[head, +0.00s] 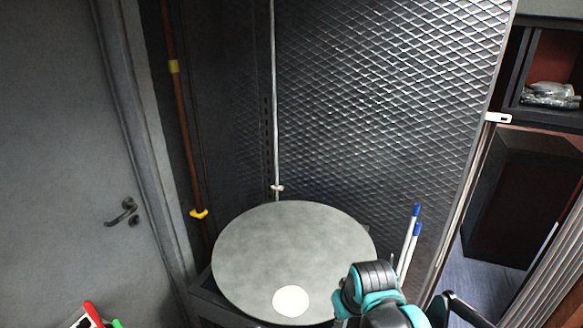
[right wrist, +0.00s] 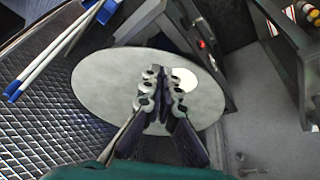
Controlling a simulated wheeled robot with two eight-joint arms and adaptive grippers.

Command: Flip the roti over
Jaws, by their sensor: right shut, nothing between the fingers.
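The roti (head: 291,301) is a small pale round disc lying flat near the front edge of the large round grey plate (head: 290,240). In the right wrist view the roti (right wrist: 185,79) lies on the plate (right wrist: 100,88) just right of my right gripper (right wrist: 163,72). The gripper is shut and empty, its fingers together over the plate. I cannot tell its height above the plate. In the head view my right arm stands at the plate's front right edge, and its fingers are hidden. My left gripper is not in view.
Two white sticks with blue ends (head: 410,235) stand right of the plate, near the metal mesh wall (head: 390,90). A grey door (head: 60,150) is on the left. A red and green item (head: 95,315) shows at the lower left. Most of the plate is bare.

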